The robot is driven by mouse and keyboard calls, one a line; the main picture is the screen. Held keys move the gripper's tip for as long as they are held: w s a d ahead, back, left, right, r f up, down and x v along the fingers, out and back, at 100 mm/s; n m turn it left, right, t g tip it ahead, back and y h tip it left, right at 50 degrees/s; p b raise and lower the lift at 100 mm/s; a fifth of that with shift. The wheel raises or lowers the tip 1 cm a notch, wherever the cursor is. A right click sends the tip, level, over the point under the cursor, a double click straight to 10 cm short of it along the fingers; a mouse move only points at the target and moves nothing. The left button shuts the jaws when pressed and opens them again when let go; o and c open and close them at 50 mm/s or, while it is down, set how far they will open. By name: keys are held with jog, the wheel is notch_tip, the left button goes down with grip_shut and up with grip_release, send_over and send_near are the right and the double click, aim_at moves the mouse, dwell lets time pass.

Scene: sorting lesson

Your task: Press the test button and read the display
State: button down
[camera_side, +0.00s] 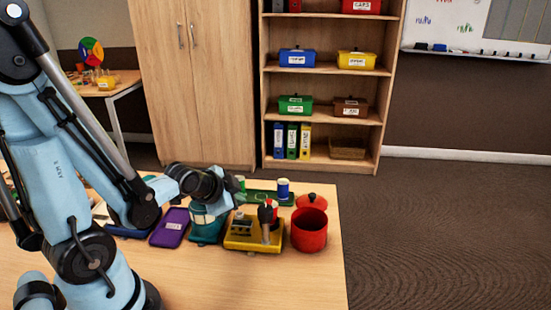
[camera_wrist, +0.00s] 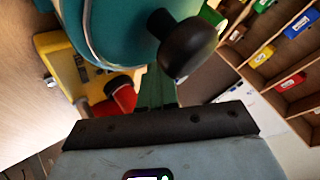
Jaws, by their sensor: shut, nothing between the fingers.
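A yellow device (camera_side: 240,243) stands on the table left of the red pot, with a small grey part and a red-and-black upright piece (camera_side: 267,212) on it. In the wrist view the yellow device (camera_wrist: 52,43) is at the left, with a red cylinder (camera_wrist: 123,97) beside its edge. I cannot make out a test button or any display reading. My gripper (camera_wrist: 165,98) is shut and empty at the lower middle of the wrist view, right of the red cylinder. In the side view my dark wrist hangs above the teal item, and the fingertips are hard to tell.
A teal item (camera_side: 206,230) with a black knob (camera_wrist: 187,45) stands close to my gripper. A red pot (camera_side: 309,236), its red lid (camera_side: 311,201), a green tray (camera_side: 259,196) and a purple item (camera_side: 170,226) are nearby. The table's right edge is bare.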

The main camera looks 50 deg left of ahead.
aim_at(238, 216)
jog(key=shift+r, duration=2.1)
jog(key=d+r+n+h, duration=0.1)
jog(key=d, duration=0.2)
jog(key=s+d+r+n+g+h, duration=0.1)
jog(key=d+n, duration=0.1)
jog(key=d, duration=0.1)
jog(key=d+r+n+h, duration=0.1)
jog(key=d+r, duration=0.1)
jog(key=d, duration=0.1)
jog(key=shift+s+d, duration=0.4)
jog(key=shift+s+d+r+n+g, duration=0.1)
jog(key=shift+s+d+n+g, duration=0.2)
jog(key=shift+d+n, duration=0.1)
jog(key=shift+a, duration=0.1)
jog(key=shift+w, duration=0.1)
